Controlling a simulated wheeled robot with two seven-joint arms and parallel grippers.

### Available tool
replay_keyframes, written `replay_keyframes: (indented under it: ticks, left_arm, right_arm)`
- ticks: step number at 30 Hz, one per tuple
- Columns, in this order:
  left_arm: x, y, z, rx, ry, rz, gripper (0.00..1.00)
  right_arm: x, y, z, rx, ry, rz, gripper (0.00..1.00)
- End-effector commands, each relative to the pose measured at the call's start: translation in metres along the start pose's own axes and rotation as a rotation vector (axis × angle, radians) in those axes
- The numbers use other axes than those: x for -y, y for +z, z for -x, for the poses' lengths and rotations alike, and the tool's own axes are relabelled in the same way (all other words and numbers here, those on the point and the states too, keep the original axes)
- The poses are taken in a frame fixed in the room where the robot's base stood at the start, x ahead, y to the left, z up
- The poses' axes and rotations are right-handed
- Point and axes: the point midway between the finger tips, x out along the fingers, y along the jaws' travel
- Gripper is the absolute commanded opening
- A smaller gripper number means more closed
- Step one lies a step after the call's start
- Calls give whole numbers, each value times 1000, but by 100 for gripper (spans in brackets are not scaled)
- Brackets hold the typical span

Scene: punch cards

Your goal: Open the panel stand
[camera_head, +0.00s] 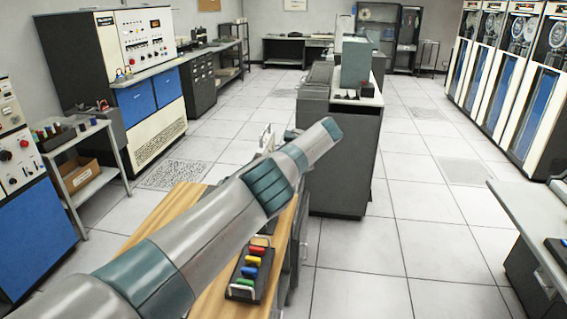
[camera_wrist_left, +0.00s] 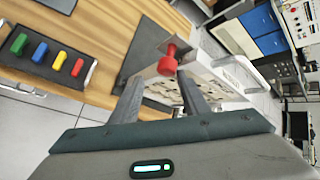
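In the left wrist view, my left gripper (camera_wrist_left: 160,77) is open, its two dark fingers pointing at a red knob (camera_wrist_left: 168,64). The knob shows between and just beyond the fingertips, nearer the right one; I cannot tell if they touch it. The knob sits on a dark plate at the edge of a wooden desk (camera_wrist_left: 110,35). Beside it is a pale metal unit (camera_wrist_left: 212,75) with a light handle, which may be the panel stand. In the head view, my left arm crosses the desk and hides the gripper and knob. My right gripper is not in view.
A black tray with coloured handles (camera_head: 250,268) lies on the desk, also seen in the left wrist view (camera_wrist_left: 45,55). A dark cabinet (camera_head: 342,160) stands beyond the desk. Open tiled floor (camera_head: 420,220) lies to the right. A cart (camera_head: 88,165) stands at left.

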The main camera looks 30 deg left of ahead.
Motion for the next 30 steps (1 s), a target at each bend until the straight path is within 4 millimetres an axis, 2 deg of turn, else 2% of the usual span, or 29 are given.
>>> replay_keyframes:
  ticks: [5, 11, 30]
  left_arm:
    - [0, 0, 7, 0, 0, 0, 41]
    - [1, -1, 27, -3, -2, 0, 41]
    - [-2, -3, 148, -2, 0, -1, 41]
  right_arm:
    - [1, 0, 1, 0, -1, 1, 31]
    - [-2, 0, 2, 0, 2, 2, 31]
    - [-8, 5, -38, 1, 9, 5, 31]
